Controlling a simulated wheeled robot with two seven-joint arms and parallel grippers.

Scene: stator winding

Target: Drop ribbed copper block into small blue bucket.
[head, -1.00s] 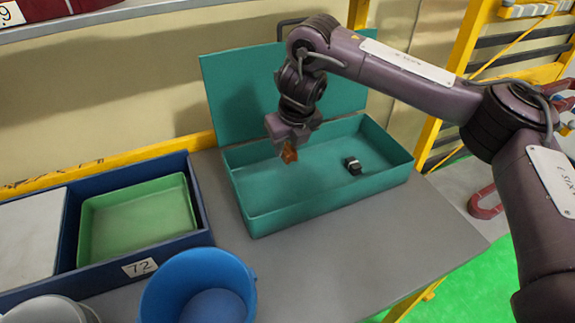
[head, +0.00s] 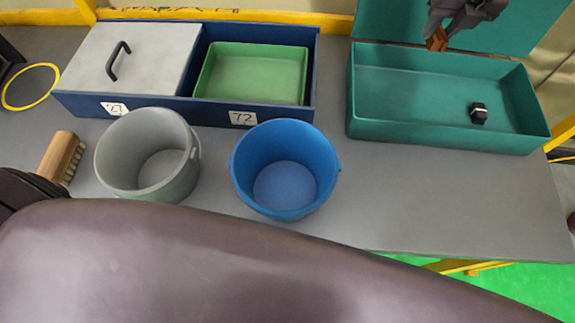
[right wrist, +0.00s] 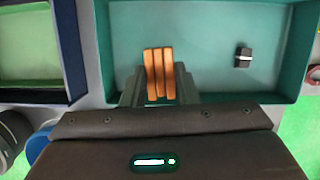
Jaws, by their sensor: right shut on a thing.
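The ribbed copper block (head: 437,40) is held between the fingertips of my right gripper (head: 441,27), above the left part of the open teal box. In the right wrist view the block (right wrist: 159,74) shows its ribs, with a finger of the right gripper (right wrist: 158,88) on each side. The small blue bucket (head: 285,180) stands upright on the grey table, left of and nearer than the teal box. Its inside looks empty. A blue edge of it shows at the left of the right wrist view (right wrist: 40,143). My left gripper is not in view.
The teal box (head: 440,128) holds a small black-and-white part (head: 479,113). A grey bucket (head: 175,185) stands left of the blue one. Behind them is a navy case (head: 200,108) with a green tray (head: 255,98). A brush (head: 62,157) lies far left. The table's right front is clear.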

